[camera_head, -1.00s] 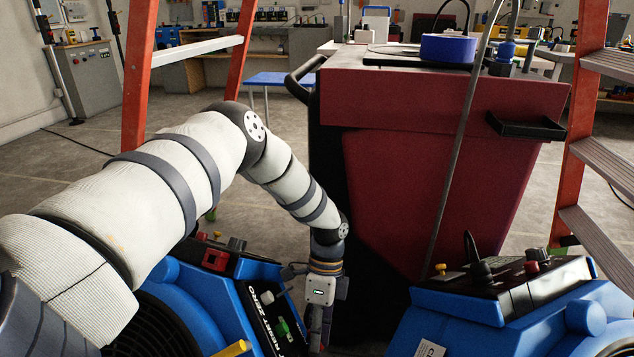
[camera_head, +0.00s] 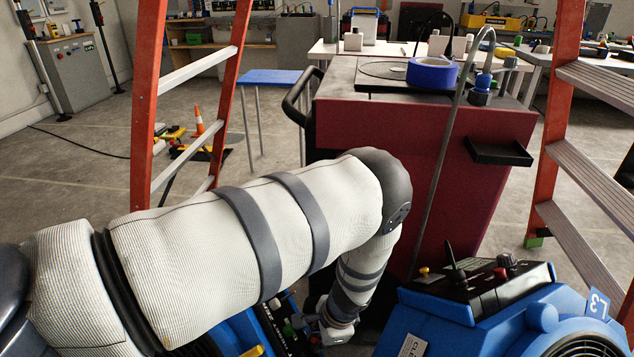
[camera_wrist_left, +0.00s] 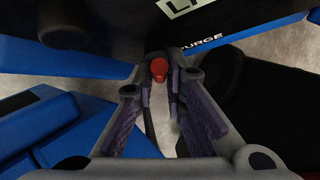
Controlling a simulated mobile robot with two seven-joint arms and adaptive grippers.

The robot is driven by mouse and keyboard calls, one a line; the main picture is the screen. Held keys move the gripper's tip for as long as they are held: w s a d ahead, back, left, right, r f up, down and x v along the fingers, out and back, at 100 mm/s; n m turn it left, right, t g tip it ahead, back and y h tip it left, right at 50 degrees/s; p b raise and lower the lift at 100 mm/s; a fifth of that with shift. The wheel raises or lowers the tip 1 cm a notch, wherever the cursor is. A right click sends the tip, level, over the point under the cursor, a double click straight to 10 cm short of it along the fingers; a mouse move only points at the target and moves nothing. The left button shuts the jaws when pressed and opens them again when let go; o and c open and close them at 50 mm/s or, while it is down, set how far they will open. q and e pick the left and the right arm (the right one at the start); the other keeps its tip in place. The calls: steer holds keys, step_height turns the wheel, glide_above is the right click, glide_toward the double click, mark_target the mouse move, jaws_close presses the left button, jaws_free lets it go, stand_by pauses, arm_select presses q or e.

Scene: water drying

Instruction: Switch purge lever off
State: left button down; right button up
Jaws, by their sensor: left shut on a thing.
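My left gripper (camera_wrist_left: 157,90) shows in the left wrist view with its two purple-padded fingers drawn in around a small red-capped lever (camera_wrist_left: 159,68). It is shut on that lever at the fingertips. In the head view my left arm reaches down to the left blue machine (camera_head: 236,333), and the arm hides most of that machine. The fingertips and the held lever cannot be made out there. My right gripper is in neither view.
A second blue machine (camera_head: 455,325) with knobs on top stands at the lower right. A red cart (camera_head: 450,180) with a blue tape roll (camera_head: 432,72) stands behind. Orange ladders (camera_head: 147,110) flank both sides. Open floor lies at the left.

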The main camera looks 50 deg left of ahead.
arm_select(q)
steer(key=shift+s+d+f+n+y+p, duration=0.15)
steer(key=shift+d+n+y+p, duration=0.2)
steer(key=shift+n+y+p, duration=0.6)
steer(key=shift+d+f+n+y+p, duration=0.1)
steer(key=shift+d+n+y+p, duration=0.35)
steer(key=shift+y, duration=0.8)
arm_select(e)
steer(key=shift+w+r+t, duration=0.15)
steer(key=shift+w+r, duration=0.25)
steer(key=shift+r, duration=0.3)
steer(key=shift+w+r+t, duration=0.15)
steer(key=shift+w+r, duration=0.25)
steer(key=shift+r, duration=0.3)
arm_select(q)
steer(key=shift+a, duration=0.15)
steer(key=c, duration=1.7)
jaws_free()
steer(key=shift+f+n, duration=0.1)
steer(key=shift+n, duration=0.2)
steer(key=shift+o, duration=0.2)
